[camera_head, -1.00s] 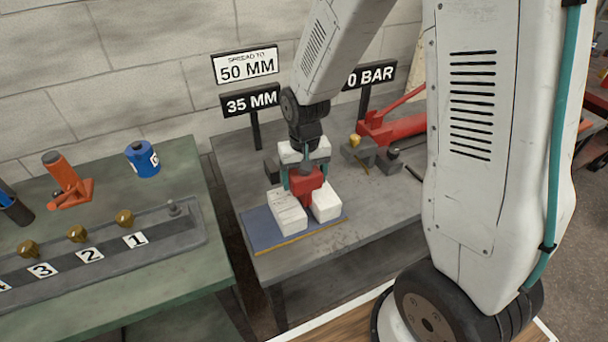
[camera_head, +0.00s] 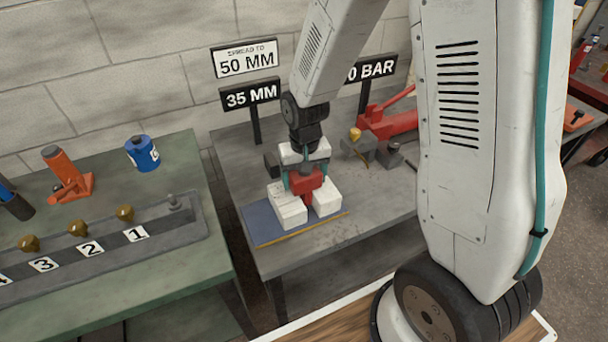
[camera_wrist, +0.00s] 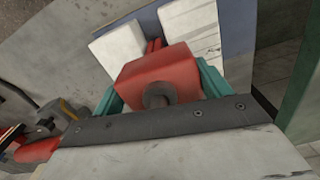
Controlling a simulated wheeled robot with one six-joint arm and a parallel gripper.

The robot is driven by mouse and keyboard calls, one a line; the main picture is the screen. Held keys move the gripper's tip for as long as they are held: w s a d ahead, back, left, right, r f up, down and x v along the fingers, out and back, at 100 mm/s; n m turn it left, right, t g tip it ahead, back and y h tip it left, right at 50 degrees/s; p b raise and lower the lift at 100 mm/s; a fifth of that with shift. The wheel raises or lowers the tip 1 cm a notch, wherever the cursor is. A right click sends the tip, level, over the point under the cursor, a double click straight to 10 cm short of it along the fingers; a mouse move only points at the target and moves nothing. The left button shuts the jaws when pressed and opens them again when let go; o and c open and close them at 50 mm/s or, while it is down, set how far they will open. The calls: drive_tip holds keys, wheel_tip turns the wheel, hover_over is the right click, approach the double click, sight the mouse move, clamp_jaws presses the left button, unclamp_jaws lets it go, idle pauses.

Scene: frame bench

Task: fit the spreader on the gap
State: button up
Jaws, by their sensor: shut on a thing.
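The red spreader (camera_head: 306,181) is held in my gripper (camera_head: 304,177), between its teal fingers. The spreader sits at the gap between two white blocks, the left one (camera_head: 287,207) and the right one (camera_head: 326,198), which lie on a blue mat (camera_head: 262,227). In the wrist view the spreader's red body (camera_wrist: 157,75) fills the middle, with the blocks (camera_wrist: 193,32) beyond it. A narrow red part of it reaches between the blocks. My gripper hides its upper side, and I cannot tell how deep its tips sit.
Signs behind read 50 MM (camera_head: 247,60) and 35 MM (camera_head: 250,94); another partly hidden sign ends in BAR (camera_head: 372,70). A red pump (camera_head: 388,122) stands behind right. The left bench holds a numbered rail (camera_head: 100,250), an orange jack (camera_head: 70,178) and a blue can (camera_head: 142,154).

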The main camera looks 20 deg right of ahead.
drive_tip(key=shift+f, duration=0.8)
drive_tip(key=o, duration=1.8)
drive_tip(key=shift+f, duration=0.1)
drive_tip(key=shift+c, duration=0.2)
wheel_tip(320, 180, up, 8)
drive_tip(key=shift+f, duration=0.1)
